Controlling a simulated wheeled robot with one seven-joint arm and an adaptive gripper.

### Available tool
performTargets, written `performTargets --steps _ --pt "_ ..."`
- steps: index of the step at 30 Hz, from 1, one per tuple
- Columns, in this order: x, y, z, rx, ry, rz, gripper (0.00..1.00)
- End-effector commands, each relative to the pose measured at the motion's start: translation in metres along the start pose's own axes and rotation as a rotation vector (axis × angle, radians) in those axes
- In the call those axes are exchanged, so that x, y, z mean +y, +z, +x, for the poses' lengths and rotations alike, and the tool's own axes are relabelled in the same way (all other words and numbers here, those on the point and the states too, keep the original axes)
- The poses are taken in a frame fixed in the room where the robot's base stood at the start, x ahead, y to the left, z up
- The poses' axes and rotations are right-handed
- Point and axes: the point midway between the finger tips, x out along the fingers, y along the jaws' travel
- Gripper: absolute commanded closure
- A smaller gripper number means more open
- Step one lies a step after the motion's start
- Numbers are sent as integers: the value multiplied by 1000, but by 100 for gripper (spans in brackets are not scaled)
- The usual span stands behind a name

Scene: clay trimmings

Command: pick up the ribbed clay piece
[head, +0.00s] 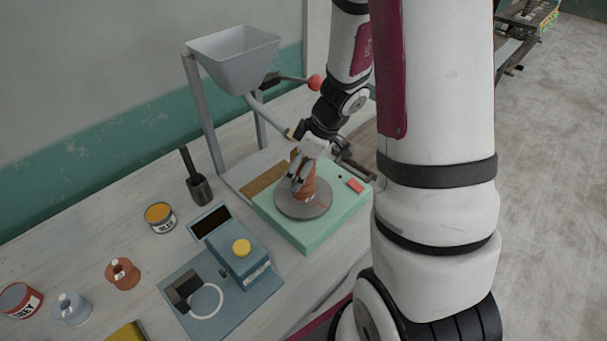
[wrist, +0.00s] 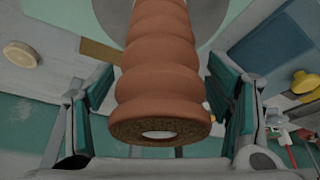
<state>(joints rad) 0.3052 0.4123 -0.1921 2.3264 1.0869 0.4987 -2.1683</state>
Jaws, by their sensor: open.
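The ribbed clay piece (head: 308,188) is a reddish-brown, ringed column standing on a round grey plate (head: 316,205) on top of a pale green machine (head: 310,234). In the wrist view the clay piece (wrist: 160,60) fills the middle, with its near end and a pale round spot in it facing the camera. My gripper (head: 300,172) is at the clay piece in the head view and hides part of it. In the wrist view my gripper (wrist: 160,115) is open, with one finger on each side of the clay and a visible gap on both sides.
A grey hopper (head: 235,58) on legs stands behind the machine. A blue device with a yellow button (head: 241,247) sits to the front left.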

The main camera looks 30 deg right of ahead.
Motion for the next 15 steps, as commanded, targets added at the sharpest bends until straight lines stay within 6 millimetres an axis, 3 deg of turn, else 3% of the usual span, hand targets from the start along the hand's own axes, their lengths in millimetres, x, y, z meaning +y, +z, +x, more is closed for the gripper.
performTargets --steps 8,15 --pt "0 0 3 0 1 -1 27" --pt "0 0 3 0 1 -1 79"
